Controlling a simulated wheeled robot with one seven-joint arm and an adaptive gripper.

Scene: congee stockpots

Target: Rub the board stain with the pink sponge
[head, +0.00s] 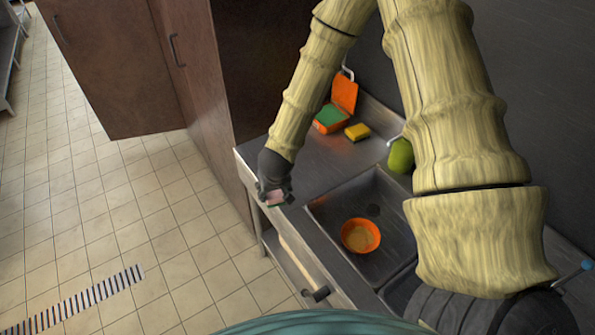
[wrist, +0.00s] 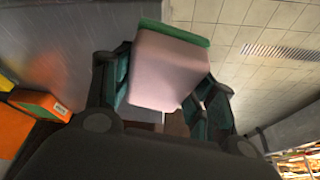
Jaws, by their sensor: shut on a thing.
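My gripper (head: 274,193) is shut on the pink sponge (head: 274,198), near the left front edge of the metal counter. The sponge also shows in the wrist view (wrist: 168,70), between the two fingers, with its pink body towards the camera and a green layer along its far edge. I cannot make out a board or a stain on one in either view.
An orange box (head: 345,95) with a green pad (head: 328,114) and a yellow sponge (head: 357,132) stand at the back of the counter (head: 325,157). An orange bowl (head: 346,236) sits in the sink (head: 385,205). A green rounded thing (head: 400,156) stands behind it. A brown cabinet (head: 190,60) rises at the left.

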